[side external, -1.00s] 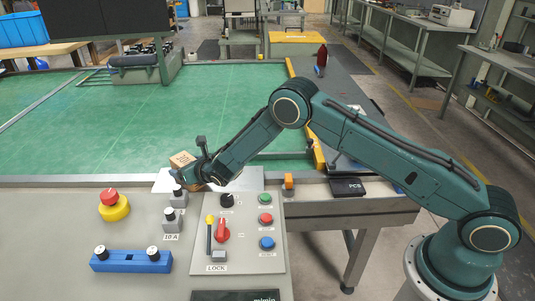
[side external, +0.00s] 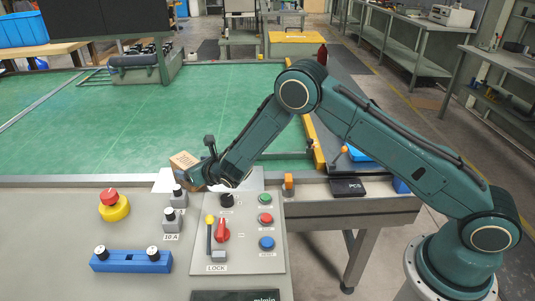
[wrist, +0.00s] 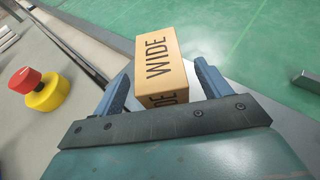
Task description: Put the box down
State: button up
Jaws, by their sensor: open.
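The box is a small tan carton (side external: 184,161) with WIDE printed on it. It sits over the pale plate (side external: 164,181) at the near edge of the green table. My gripper (side external: 192,173) comes at it from the right in the side view. In the wrist view, the box (wrist: 160,62) stands beyond and partly between the two blue fingers of my gripper (wrist: 161,74). The fingers are spread, with a gap visible on each side of the box. The box's underside is hidden, so its contact with the plate cannot be seen.
A grey control panel with a red and yellow stop button (side external: 112,206), black knobs, a red switch (side external: 221,229) and a blue bar (side external: 131,261) lies in front. The green table (side external: 150,120) is mostly clear.

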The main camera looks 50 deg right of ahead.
jog(key=v, duration=0.7)
jog(key=shift+s+r, duration=0.2)
jog(key=shift+s, duration=0.05)
dwell(0.5)
jog(key=s+d+r+m+g, duration=0.1)
jog(key=s+d+r+m, duration=0.25)
jog(key=r+m, duration=0.25)
jog(key=s+d+r+m+g+h, duration=0.1)
jog(key=s+d+r+m+g, duration=0.15)
jog(key=s+r+m, duration=0.35)
jog(key=s+d+r+m, duration=0.3)
jog(key=d+r+m, duration=0.1)
jog(key=r+m, duration=0.3)
jog(key=s+d+r+m+g, duration=0.1)
jog(key=s+r+m+g, duration=0.1)
jog(key=s+m, duration=0.6)
jog(key=s+d+r+m+g+y, duration=0.1)
jog(key=s+m, duration=0.8)
jog(key=s, duration=1.2)
jog(key=shift+s+r+g, duration=0.4)
jog(key=shift+r+g, duration=0.35)
jog(key=shift+r, duration=0.2)
